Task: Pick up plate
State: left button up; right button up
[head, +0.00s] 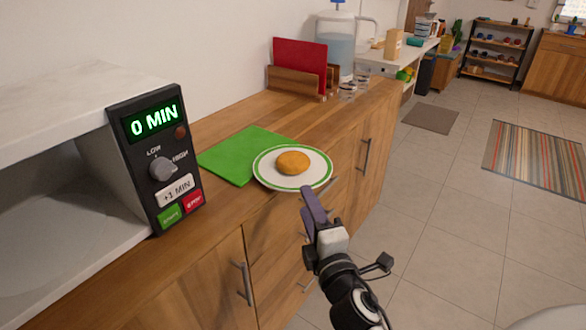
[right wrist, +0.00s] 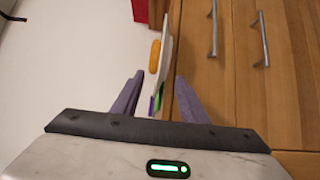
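A white plate with a green rim (head: 300,183) lies on the wooden counter, partly over a green cloth (head: 235,155). A round orange-brown food piece (head: 292,162) sits on it. My right gripper (head: 309,192) is at the plate's near edge, with its purple fingers close to the rim. In the right wrist view the fingers (right wrist: 158,76) are apart. The plate (right wrist: 167,45) shows edge-on there, its near edge appearing in the gap between them with no clear contact. The food (right wrist: 154,56) shows beside it. My left gripper is not in view.
A microwave-like appliance with a black control panel (head: 154,140) stands at the left. A wooden holder (head: 294,83) with a red board (head: 300,60), glasses (head: 350,88) and a water dispenser (head: 341,45) stand farther back. Cabinet handles (head: 244,283) protrude below the counter's front edge. Floor at right is open.

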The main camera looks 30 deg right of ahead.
aim_at(298, 188)
jog(key=shift+f+x, duration=0.2)
jog(key=shift+x, duration=1.55)
jog(key=shift+f+x, duration=0.2)
jog(key=shift+x, duration=1.5)
jog(key=shift+a, duration=0.1)
grip_shut()
jog(key=shift+r, duration=0.1)
